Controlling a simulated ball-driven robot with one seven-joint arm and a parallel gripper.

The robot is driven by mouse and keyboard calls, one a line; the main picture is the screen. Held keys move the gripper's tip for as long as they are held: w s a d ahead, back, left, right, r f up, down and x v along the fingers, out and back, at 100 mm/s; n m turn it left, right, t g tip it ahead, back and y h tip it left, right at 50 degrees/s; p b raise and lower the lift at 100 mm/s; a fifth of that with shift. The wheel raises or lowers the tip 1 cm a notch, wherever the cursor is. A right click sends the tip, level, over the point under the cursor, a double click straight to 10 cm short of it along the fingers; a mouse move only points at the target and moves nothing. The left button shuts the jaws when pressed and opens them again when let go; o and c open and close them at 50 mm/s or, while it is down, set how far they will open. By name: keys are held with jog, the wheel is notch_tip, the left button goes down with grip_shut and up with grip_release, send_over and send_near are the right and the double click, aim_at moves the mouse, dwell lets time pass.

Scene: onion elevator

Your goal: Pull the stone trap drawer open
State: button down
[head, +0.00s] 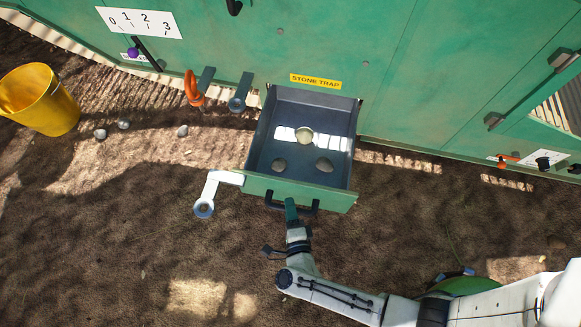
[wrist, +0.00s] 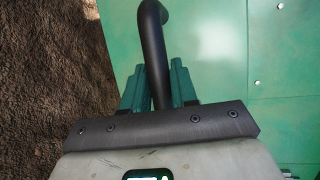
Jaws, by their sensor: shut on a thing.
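The stone trap drawer (head: 257,186) stands pulled out of the green machine wall, below a yellow "STONE TRAP" label (head: 315,81). Its dark inside shows in the head view, with three stones (head: 305,136) lying in it. A dark bar handle (head: 272,203) is on the drawer's green front. My gripper (head: 291,205) is at the handle. In the wrist view the green fingers (wrist: 158,85) are shut around the dark handle bar (wrist: 153,40), one on each side. The fingers hide part of the handle in the head view.
A white crank arm (head: 212,190) sticks out left of the drawer front. An orange hook-like part (head: 192,88) and a grey lever (head: 241,92) hang on the wall. A yellow bucket (head: 40,100) and several loose stones (head: 100,134) are at left. Open soil lies in front.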

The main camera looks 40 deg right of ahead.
jog(key=c, duration=1)
grip_release()
jog(key=shift+o, duration=0.2)
jog(key=p+v, duration=0.1)
jog(key=v, duration=0.9)
jog(key=shift+s+a+p, duration=0.25)
jog(key=shift+s+p, duration=0.1)
